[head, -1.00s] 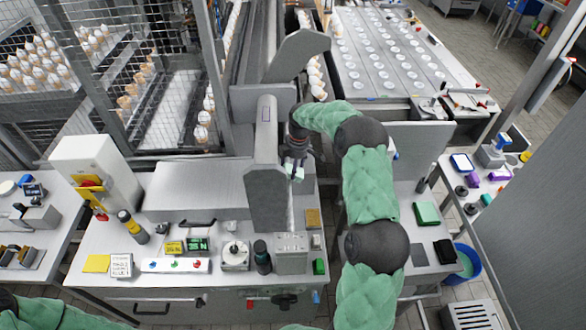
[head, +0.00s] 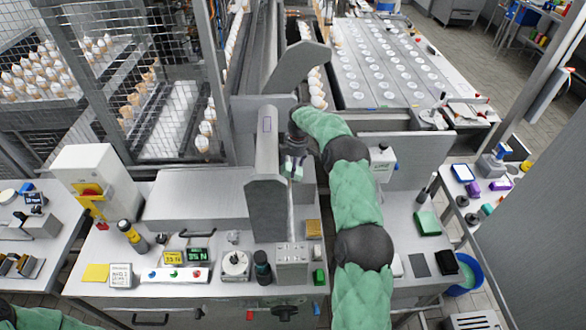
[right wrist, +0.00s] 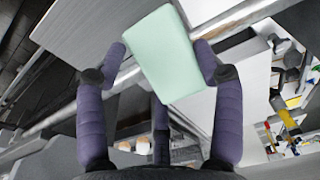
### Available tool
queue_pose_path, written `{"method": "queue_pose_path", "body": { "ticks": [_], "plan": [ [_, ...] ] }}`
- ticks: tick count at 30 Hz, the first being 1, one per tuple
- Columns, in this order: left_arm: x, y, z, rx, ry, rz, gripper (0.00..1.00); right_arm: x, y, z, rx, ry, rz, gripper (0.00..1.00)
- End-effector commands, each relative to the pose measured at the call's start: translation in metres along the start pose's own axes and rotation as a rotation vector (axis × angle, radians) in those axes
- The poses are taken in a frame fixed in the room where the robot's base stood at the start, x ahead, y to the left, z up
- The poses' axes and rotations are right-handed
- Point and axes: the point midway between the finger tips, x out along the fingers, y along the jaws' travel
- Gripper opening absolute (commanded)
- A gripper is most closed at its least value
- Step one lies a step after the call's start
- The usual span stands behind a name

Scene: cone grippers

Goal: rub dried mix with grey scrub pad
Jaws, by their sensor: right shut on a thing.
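My right gripper (head: 295,158) is shut on a pale mint-green flat pad, seen in the right wrist view (right wrist: 165,55) between its purple fingers (right wrist: 160,48). In the head view the pad shows only as a small pale edge below the fingers, beside the tall grey housing (head: 266,190). I cannot tell whether it touches a surface. A dark grey flat pad (head: 419,264) lies on the right-hand table. I cannot make out any dried mix; the arm and housing hide part of that area. Only the green sleeve of my left arm shows, at lower left; its gripper is out of view.
A black pad (head: 443,262) and a green block (head: 427,223) lie on the right table. The front bench holds a button strip (head: 174,275), a yellow-black cylinder (head: 132,232) and a white control box (head: 95,180). A blue bucket (head: 468,272) stands at right.

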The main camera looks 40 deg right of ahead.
Motion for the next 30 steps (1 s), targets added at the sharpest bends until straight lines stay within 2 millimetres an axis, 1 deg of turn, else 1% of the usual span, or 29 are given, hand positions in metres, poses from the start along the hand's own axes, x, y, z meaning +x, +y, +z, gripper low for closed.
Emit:
{"method": "queue_pose_path", "body": {
  "ticks": [1, 6, 11, 24, 30],
  "plan": [
    [-0.001, 0.0, 0.0, 0.0, 0.0, 0.0, 0.4, 0.0, 0.004, -0.001, 0.0, 0.001, 0.001, 0.46],
    [-0.001, 0.0, 0.0, 0.0, 0.0, 0.0, 0.4, 0.0, 0.01, -0.002, 0.0, 0.002, 0.002, 0.46],
    [0.0, 0.0, 0.0, 0.0, 0.0, 0.0, 0.4, -0.001, 0.009, -0.001, 0.0, 0.002, 0.001, 0.46],
    [0.005, -0.002, 0.0, 0.0, 0.0, 0.0, 0.4, 0.002, -0.023, -0.002, -0.002, 0.002, -0.003, 0.46],
    [0.006, -0.002, 0.0, 0.0, 0.0, 0.0, 0.4, 0.002, -0.028, -0.003, -0.002, 0.002, -0.003, 0.46]
  ]
}}
